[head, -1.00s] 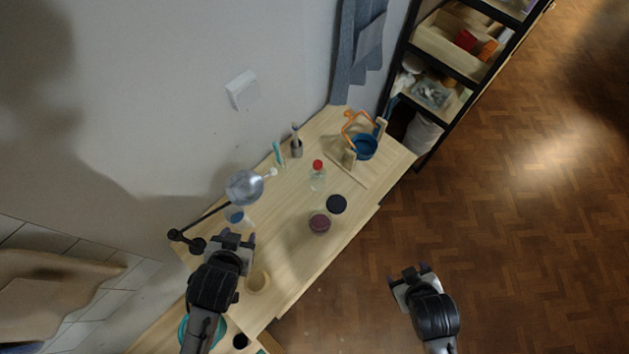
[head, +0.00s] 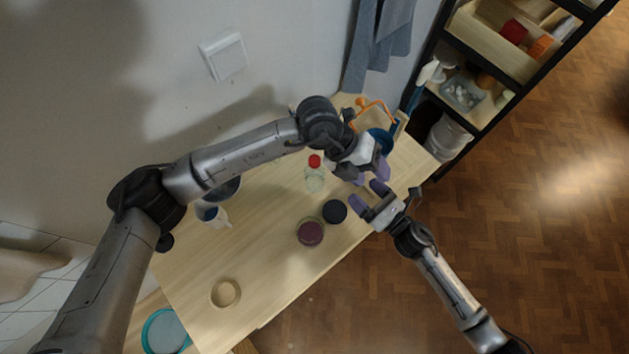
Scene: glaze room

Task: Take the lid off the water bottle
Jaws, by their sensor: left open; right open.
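The water bottle (head: 314,181) is clear and stands upright on the wooden table, with a red lid (head: 314,160) on top. My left gripper (head: 369,177) is open and empty, to the right of the bottle and apart from it. My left arm arches over the table behind the bottle. My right gripper (head: 370,194) is open and empty near the table's right edge, close to my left gripper. Neither gripper touches the bottle in this view.
A black round disc (head: 334,211) and a jar with dark red contents (head: 310,232) lie near the bottle. A wooden ring-shaped dish (head: 226,293) is at the near end. A blue container (head: 380,139) is partly hidden by my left gripper.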

